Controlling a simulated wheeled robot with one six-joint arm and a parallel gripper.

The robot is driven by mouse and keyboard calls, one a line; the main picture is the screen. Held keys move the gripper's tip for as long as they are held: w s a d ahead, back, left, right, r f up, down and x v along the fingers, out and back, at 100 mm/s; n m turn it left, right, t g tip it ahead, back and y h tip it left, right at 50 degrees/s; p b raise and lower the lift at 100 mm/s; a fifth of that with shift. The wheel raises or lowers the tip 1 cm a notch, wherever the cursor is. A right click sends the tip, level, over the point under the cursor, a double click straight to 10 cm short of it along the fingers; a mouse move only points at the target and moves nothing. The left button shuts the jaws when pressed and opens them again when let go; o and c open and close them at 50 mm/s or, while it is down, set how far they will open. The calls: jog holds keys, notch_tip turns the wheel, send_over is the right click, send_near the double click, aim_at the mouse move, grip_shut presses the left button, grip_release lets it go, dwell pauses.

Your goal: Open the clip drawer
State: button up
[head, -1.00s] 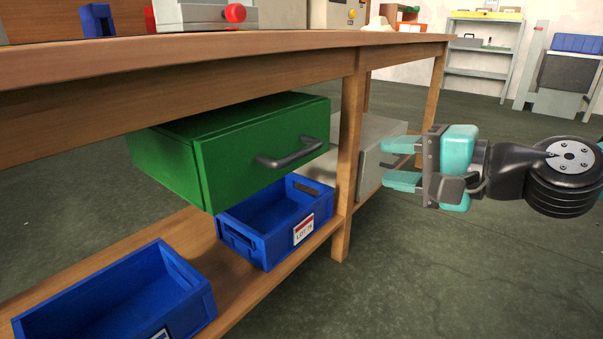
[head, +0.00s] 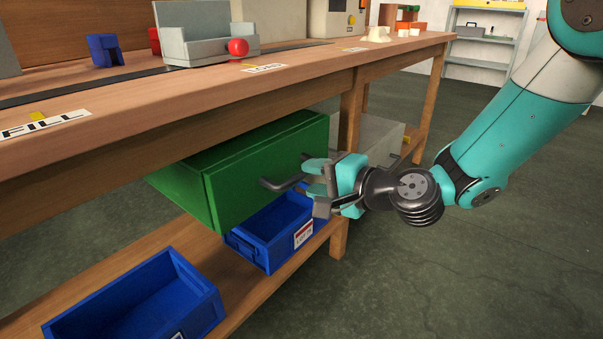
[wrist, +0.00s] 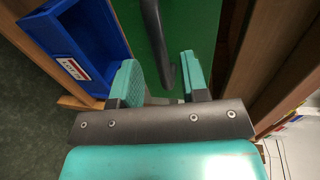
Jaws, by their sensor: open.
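A green drawer unit (head: 262,165) hangs under the workbench top, its front facing the open floor; no clip label shows on it. Its dark bar handle (head: 284,183) sticks out from the front. My gripper (head: 313,178) is open at the right end of this handle in the head view. In the wrist view, the handle (wrist: 157,38) runs between the two teal fingers of my gripper (wrist: 160,80), with a gap on each side. I cannot tell how deep the handle lies between them. A grey drawer unit (head: 372,138) stands behind, beyond the bench leg, partly hidden.
Blue bins stand on the lower shelf, one below the green drawer (head: 270,232), one at the front left (head: 140,300). A wooden bench leg (head: 350,110) stands close behind my gripper. The floor (head: 450,270) to the right is clear.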

aim_at(304, 176)
jog(key=shift+x, duration=1.85)
